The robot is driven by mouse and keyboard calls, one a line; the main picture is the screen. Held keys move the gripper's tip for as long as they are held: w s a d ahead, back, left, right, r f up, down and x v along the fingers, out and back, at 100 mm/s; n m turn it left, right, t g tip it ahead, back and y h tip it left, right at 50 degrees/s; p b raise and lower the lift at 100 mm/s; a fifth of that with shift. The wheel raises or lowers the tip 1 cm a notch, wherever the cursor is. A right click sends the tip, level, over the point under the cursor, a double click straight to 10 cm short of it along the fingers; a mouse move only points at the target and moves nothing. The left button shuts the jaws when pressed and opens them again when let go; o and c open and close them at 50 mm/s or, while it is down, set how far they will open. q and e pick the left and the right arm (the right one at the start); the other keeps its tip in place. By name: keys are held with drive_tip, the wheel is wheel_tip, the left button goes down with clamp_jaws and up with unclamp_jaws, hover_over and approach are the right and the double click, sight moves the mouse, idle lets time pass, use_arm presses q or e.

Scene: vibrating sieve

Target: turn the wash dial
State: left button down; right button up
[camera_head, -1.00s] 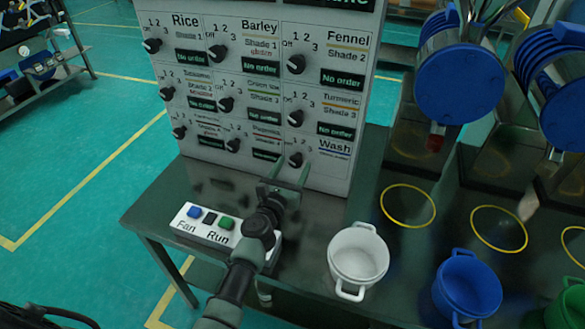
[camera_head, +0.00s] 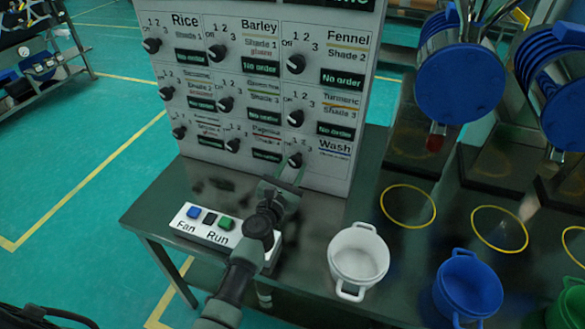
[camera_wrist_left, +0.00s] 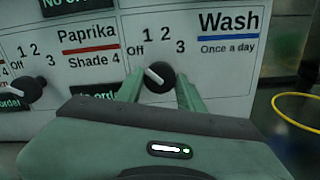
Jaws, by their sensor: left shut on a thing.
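The wash dial (camera_head: 296,159) is a black knob at the lower right of the upright white panel, beside the "Wash" label. It also shows in the left wrist view (camera_wrist_left: 160,75), with its white pointer slanting up and left, towards "Off". My left gripper (camera_head: 291,171) reaches up to it from the front. In the left wrist view its two green fingers (camera_wrist_left: 159,88) stand on either side of the knob, shut on it. The fingers and gripper body hide the knob's lower part. My right gripper is not in view.
A switch box (camera_head: 205,222) with "Fan" and "Run" buttons lies beside my left arm. A white pot (camera_head: 358,258) stands to the right, near the table's front edge. Other dials (camera_head: 295,118) sit close above and left. Yellow rings (camera_head: 408,206) mark the table on the right.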

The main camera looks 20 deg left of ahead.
use_arm(q)
drive_tip(key=m, duration=1.2)
drive_tip(key=shift+m, duration=0.4)
drive_tip(key=shift+f+p, duration=0.1)
drive_tip(key=shift+p, duration=0.2)
drive_tip(key=c, duration=0.9)
unclamp_jaws()
drive_tip(key=shift+s, duration=0.1)
drive_tip(key=s, duration=0.7)
drive_tip(key=shift+s+a, duration=0.15)
drive_tip(key=shift+s, duration=0.2)
